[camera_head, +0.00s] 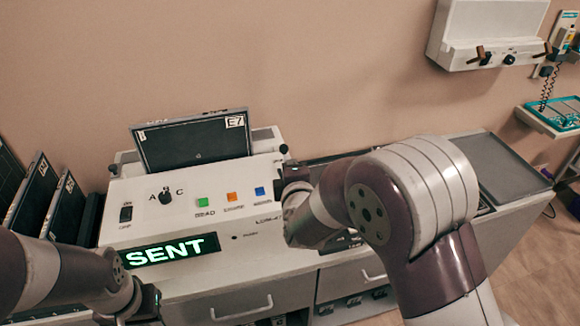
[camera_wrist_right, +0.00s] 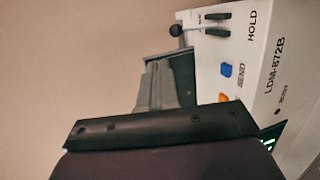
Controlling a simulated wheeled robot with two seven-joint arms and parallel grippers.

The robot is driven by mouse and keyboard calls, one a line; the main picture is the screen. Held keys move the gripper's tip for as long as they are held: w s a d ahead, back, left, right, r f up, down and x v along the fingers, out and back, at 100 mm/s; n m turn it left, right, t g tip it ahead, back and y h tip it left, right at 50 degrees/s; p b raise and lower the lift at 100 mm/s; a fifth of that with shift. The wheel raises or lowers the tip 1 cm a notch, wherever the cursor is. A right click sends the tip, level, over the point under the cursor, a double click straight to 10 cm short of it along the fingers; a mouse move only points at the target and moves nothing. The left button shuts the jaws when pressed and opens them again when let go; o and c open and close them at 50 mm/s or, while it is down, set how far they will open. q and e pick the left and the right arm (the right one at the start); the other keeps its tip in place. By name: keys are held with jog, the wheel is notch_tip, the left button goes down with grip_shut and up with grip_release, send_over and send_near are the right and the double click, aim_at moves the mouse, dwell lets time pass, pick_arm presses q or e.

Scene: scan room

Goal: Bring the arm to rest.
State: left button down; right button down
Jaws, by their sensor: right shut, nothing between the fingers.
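My right arm (camera_head: 420,200) reaches in from the right in the head view. Its right gripper (camera_head: 290,172) is by the right end of the white scanner console (camera_head: 250,240), partly hidden by my wrist. In the right wrist view the right gripper (camera_wrist_right: 158,72) is shut and empty, its grey fingers beside the console's panel. I cannot tell whether they touch it. My left arm (camera_head: 60,275) comes in at the lower left. Its left gripper (camera_head: 145,303) is dark and mostly cut off at the bottom edge, so its jaws cannot be read.
The console's display (camera_head: 170,250) reads SENT in green. A dark plate (camera_head: 195,143) marked E7 stands on top. Dark plates (camera_head: 35,190) stand in a rack at left. A white wall unit (camera_head: 490,30) hangs upper right. A grey counter (camera_head: 505,170) extends right.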

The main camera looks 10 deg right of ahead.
jog(key=s+a+f+m+g+y, duration=0.3)
jog(key=s+f+m+g, duration=0.4)
jog(key=s+f+m, duration=0.25)
jog(key=s+d+m+g, duration=0.3)
jog(key=s, duration=0.4)
jog(key=s+d+m+g+h, duration=0.1)
jog(key=s+d+m+g, duration=0.2)
jog(key=s, duration=0.4)
jog(key=shift+s+d+r+m, duration=0.2)
jog(key=shift+d+m, duration=0.1)
jog(key=shift+m, duration=0.35)
